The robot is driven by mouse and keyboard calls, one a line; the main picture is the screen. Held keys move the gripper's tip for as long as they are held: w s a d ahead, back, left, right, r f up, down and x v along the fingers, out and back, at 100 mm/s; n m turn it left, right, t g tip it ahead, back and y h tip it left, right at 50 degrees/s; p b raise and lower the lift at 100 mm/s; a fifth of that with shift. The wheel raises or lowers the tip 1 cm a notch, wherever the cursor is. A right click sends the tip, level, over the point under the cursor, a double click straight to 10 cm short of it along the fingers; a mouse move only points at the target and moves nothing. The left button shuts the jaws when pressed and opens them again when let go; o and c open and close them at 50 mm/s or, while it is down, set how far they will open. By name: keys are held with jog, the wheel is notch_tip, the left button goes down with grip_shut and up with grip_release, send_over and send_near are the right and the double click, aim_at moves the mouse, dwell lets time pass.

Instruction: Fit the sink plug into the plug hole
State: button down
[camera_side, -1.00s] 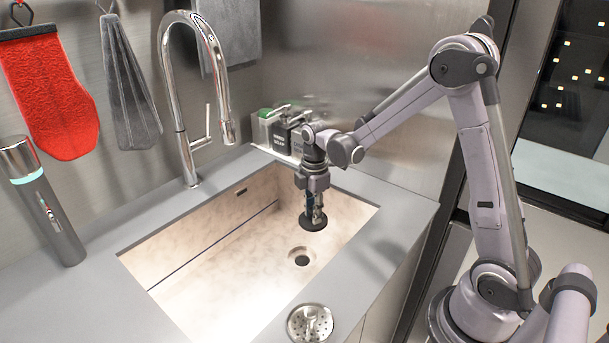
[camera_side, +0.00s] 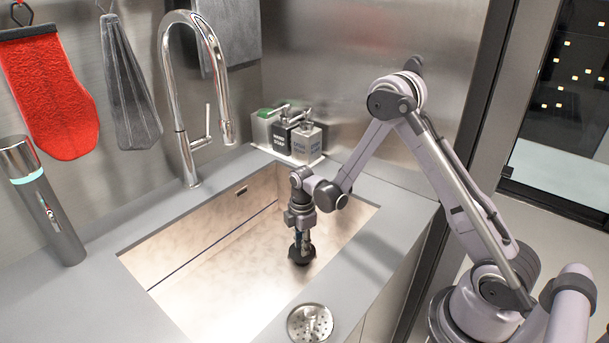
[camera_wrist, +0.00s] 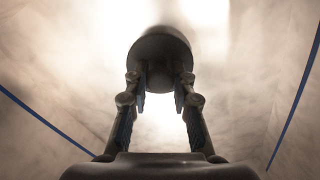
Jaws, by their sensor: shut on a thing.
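The sink plug (camera_side: 301,256) is a dark round disc low in the pale sink basin (camera_side: 222,275). My gripper (camera_side: 302,246) points straight down and is shut on the plug from above. In the wrist view the plug (camera_wrist: 160,55) sits between my two fingertips (camera_wrist: 160,84), with its dark disc beyond them. The plug hole is hidden behind the plug and gripper in the side view, and it does not show in the wrist view. I cannot tell whether the plug touches the basin floor or sits in the hole.
A metal strainer (camera_side: 310,323) lies on the grey counter at the front. A chrome tap (camera_side: 186,150) stands behind the basin. Soap dispensers (camera_side: 305,142) stand at the back right corner, and a dark cylinder (camera_side: 48,215) at the left. The basin's left part is clear.

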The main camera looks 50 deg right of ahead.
jog(key=shift+f, duration=1.35)
jog(key=shift+f, duration=0.15)
jog(key=c, duration=1.1)
grip_release()
